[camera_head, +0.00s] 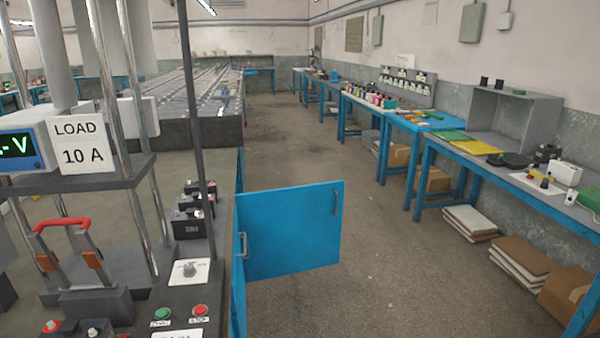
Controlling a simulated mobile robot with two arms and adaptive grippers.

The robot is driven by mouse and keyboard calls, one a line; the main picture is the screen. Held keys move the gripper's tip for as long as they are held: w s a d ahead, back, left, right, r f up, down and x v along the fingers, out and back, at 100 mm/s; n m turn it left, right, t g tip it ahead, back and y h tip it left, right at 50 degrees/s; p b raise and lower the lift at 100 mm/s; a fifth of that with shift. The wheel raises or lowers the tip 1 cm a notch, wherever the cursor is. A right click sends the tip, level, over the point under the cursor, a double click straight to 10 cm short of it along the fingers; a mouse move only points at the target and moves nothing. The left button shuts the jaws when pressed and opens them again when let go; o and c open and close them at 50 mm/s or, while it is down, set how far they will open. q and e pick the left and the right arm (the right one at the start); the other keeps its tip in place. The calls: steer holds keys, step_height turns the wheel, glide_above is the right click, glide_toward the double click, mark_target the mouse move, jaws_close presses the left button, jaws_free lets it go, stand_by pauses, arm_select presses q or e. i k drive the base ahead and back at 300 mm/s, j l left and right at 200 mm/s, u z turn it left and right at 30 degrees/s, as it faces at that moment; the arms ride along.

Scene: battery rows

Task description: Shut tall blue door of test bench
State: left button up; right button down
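The test bench (210,265) stands at the left. A blue door (290,230) stands open from its right side and sticks out over the aisle. This door has a handle (336,203) near its free right edge. A narrow blue panel (238,300) shows almost edge-on along the bench's side, with a handle (243,245) beside the open door's left edge. I cannot tell which of these is the tall door. Neither of my grippers is in view.
Green and red buttons (200,310) and black batteries (188,222) are on the bench top. A long blue-legged table (480,172) lines the right wall, with cardboard boxes (568,295) under it. The floor (365,270) between the door and table is clear.

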mark_target(294, 229)
steer(key=i+l, duration=0.45)
steer(key=l, duration=0.15)
steer(key=i+l, duration=0.45)
steer(key=i+l+u, duration=0.1)
steer(key=i+l, duration=0.35)
steer(key=l, duration=0.25)
